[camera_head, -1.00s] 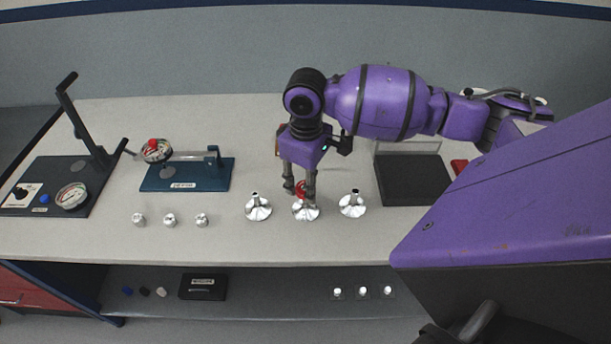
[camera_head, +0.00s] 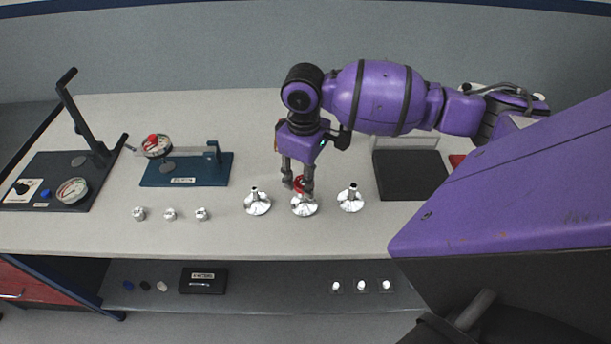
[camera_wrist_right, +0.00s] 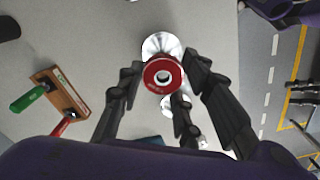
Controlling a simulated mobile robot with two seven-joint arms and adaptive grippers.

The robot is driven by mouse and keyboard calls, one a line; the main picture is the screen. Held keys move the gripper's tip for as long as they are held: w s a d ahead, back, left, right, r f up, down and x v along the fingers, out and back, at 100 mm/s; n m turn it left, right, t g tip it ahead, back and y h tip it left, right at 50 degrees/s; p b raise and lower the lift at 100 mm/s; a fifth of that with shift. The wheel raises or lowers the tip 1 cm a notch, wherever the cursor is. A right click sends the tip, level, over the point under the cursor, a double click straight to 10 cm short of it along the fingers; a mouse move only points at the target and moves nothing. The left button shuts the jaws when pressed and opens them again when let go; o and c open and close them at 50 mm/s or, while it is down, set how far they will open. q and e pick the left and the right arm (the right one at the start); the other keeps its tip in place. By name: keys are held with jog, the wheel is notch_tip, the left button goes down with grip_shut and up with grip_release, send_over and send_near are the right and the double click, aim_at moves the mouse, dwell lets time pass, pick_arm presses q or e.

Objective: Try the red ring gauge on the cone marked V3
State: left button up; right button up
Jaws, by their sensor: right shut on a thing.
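The red ring gauge (camera_head: 299,184) is between the fingers of my right gripper (camera_head: 298,188), just above the middle of three silver cones. In the right wrist view, the red ring (camera_wrist_right: 163,75) shows with a pale hole, between the dark fingers of my right gripper (camera_wrist_right: 166,84). The middle cone (camera_head: 304,206) is below the ring; whether the ring touches its top I cannot tell. The left cone (camera_head: 257,204) and right cone (camera_head: 350,200) stand free on the bench. No V3 marking is readable. My left gripper is not in view.
Several small silver parts, including one knob (camera_head: 170,214), stand left of the cones. A blue dial stand (camera_head: 215,176) and a dark gauge fixture (camera_head: 88,185) are farther left. A black tray (camera_head: 412,184) lies at the right. Bench front is clear.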

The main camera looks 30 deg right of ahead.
jog(key=shift+f, duration=1.9)
dwell(1.4)
jog(key=shift+r, duration=0.15)
dwell(1.2)
jog(key=shift+r, duration=2.95)
jog(key=shift+r, duration=2.5)
